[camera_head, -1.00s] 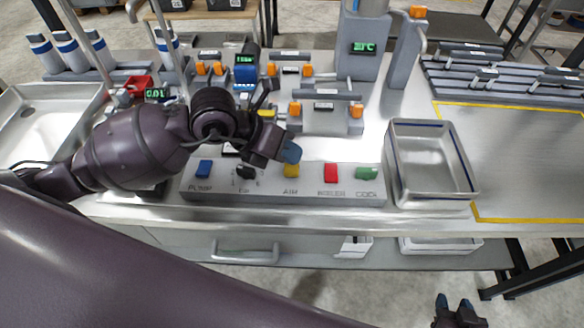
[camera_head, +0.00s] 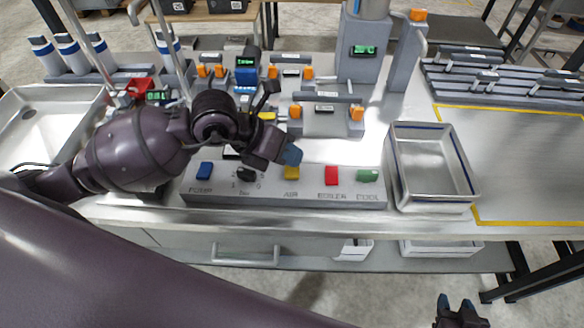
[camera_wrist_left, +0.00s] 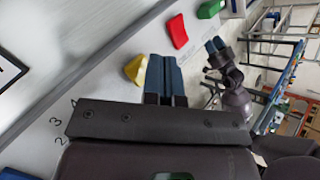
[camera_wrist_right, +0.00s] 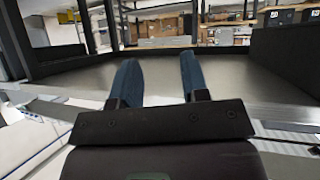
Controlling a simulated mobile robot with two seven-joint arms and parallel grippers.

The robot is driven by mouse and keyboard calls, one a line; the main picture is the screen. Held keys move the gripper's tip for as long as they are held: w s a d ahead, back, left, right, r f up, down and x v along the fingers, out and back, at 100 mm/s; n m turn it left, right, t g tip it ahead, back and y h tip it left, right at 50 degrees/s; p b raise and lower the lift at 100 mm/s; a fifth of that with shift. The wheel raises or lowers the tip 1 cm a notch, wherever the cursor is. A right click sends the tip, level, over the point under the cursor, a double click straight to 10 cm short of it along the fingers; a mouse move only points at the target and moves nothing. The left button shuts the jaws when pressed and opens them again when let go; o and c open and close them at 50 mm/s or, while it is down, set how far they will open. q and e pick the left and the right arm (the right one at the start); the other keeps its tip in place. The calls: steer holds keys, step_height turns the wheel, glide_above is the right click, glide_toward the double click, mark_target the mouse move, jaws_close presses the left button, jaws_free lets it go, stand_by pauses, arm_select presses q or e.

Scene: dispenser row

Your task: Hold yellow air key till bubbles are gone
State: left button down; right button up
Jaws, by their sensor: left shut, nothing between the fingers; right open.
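The yellow air key (camera_head: 291,173) sits on the grey key panel (camera_head: 320,200), above the word AIR. My left gripper (camera_head: 291,154) is shut and empty, with its blue fingertips just above and behind the key. In the left wrist view the yellow key (camera_wrist_left: 136,69) shows right beside the shut fingertips (camera_wrist_left: 164,62). I cannot tell whether they touch it. My right gripper (camera_head: 455,303) is low at the bottom right, in front of the bench and far from the panel. Its fingers (camera_wrist_right: 158,80) are apart with nothing between them.
Beside the air key are a red key (camera_head: 331,176), a green key (camera_head: 367,175), a blue key (camera_head: 204,170) and a black knob (camera_head: 246,174). A metal tray (camera_head: 471,196) stands right of the panel. Dispenser stands with orange clamps and small displays (camera_head: 364,49) stand behind.

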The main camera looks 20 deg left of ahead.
steer(key=shift+s, duration=0.1)
steer(key=shift+s+f, duration=0.4)
steer(key=shift+s, duration=0.05)
steer(key=shift+w+r, duration=0.1)
steer(key=shift+w, duration=0.15)
arm_select(q)
steer(key=shift+f, duration=0.4)
arm_select(e)
steer(key=shift+w+r, duration=0.1)
steer(key=shift+w, duration=0.15)
steer(key=shift+s, duration=0.15)
arm_select(q)
steer(key=shift+f, duration=0.2)
arm_select(e)
steer(key=shift+s+f, duration=0.4)
steer(key=shift+f, duration=0.05)
